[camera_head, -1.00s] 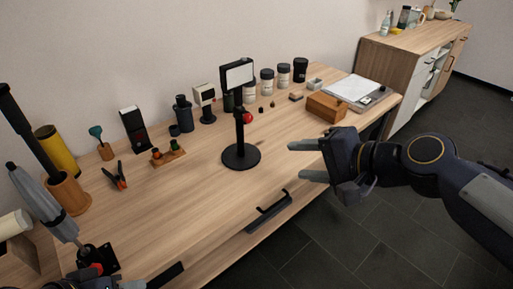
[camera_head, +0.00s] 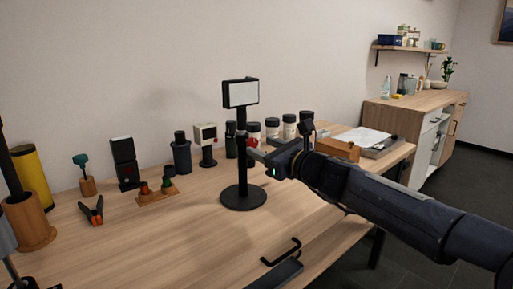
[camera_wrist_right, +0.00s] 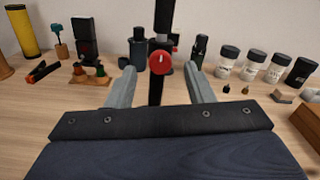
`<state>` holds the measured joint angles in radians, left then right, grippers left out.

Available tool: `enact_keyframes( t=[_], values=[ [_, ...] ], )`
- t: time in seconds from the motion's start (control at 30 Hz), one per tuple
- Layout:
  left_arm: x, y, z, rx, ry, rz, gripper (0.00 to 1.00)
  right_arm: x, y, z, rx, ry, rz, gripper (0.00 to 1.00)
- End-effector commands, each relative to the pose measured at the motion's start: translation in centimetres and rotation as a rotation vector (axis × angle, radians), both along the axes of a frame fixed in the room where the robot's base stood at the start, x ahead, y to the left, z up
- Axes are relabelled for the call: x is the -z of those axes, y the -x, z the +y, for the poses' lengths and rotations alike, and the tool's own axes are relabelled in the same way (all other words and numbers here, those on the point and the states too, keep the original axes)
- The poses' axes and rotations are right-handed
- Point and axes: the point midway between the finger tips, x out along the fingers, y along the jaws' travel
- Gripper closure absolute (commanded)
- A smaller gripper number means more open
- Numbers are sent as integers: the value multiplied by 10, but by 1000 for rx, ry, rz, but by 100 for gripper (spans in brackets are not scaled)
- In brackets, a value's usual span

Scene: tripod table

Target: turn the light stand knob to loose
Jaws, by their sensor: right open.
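The light stand has a lit panel (camera_head: 241,93), a black pole (camera_head: 241,165) and a round black base (camera_head: 243,197); it stands upright on the table. Its red knob (camera_head: 252,142) is on the pole below the panel, partly covered by my right gripper (camera_head: 257,151) in the head view. In the right wrist view the knob (camera_wrist_right: 159,62) shows face-on, centred between the two spread grey fingers of the right gripper (camera_wrist_right: 160,72). The fingers are open, one on each side; no contact with the knob is clear. My left gripper is not seen.
Jars (camera_head: 289,127) and a wooden box (camera_head: 337,149) stand right of the stand. A small camera (camera_head: 206,140), dark bottle (camera_head: 181,153) and orange-handled clamp (camera_head: 92,211) are to the left. The front of the table is mostly clear. A black handle (camera_head: 282,252) is near the edge.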

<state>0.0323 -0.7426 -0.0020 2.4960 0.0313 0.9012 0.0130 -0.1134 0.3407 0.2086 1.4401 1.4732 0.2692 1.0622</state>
Motion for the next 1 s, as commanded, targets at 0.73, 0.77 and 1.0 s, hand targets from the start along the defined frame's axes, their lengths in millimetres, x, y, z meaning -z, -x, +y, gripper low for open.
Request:
enact_keyframes(
  t=[0.73, 0.77, 1.0],
  values=[
    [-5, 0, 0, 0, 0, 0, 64, 0, -28, 20, 0, 3, -1, 73],
    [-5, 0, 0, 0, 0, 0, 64, 0, -28, 20, 0, 3, -1, 77],
    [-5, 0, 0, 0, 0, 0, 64, 0, -28, 20, 0, 4, -2, 97]
  ],
)
